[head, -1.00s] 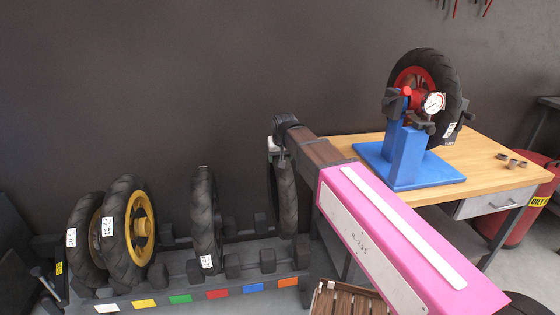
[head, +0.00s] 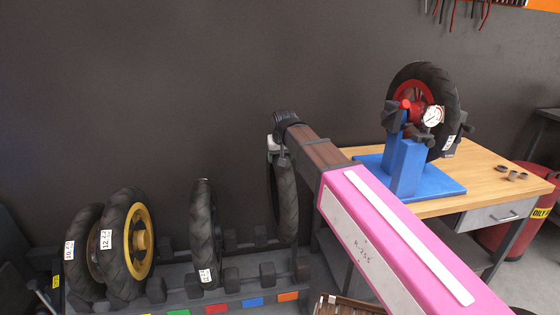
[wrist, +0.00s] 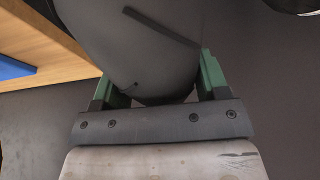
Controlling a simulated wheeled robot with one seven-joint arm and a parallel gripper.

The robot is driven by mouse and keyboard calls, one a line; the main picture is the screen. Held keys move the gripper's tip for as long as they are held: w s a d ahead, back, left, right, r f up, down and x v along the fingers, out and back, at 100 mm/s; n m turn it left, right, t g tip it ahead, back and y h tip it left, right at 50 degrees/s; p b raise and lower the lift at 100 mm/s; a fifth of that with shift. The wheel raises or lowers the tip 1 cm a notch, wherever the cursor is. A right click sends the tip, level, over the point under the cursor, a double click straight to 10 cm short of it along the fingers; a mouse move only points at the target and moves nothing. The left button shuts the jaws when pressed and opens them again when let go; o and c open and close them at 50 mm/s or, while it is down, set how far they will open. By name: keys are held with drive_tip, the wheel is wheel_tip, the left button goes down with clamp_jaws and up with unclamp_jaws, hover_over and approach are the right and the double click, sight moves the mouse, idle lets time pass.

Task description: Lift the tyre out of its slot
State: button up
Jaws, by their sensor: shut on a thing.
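A dark, narrow tyre (head: 287,205) hangs upright, seen nearly edge-on, at the right end of the low rack in the head view. My gripper (head: 279,150) is shut on its upper part from above. In the wrist view the green fingers (wrist: 155,85) stand on either side of the dark tyre (wrist: 150,45). The tyre's lower end shows above the front blocks of the grey rack (head: 225,284). I cannot tell whether it still touches the rack at the back.
Another tyre (head: 204,225) stands in the rack to the left, and a yellow-rimmed wheel (head: 125,250) beside a further wheel (head: 80,255) at far left. A wooden workbench (head: 470,165) at right carries a blue stand (head: 405,165) with a red-rimmed wheel (head: 445,90). The wall is behind.

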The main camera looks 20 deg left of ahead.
drive_tip(key=shift+r, duration=1.8)
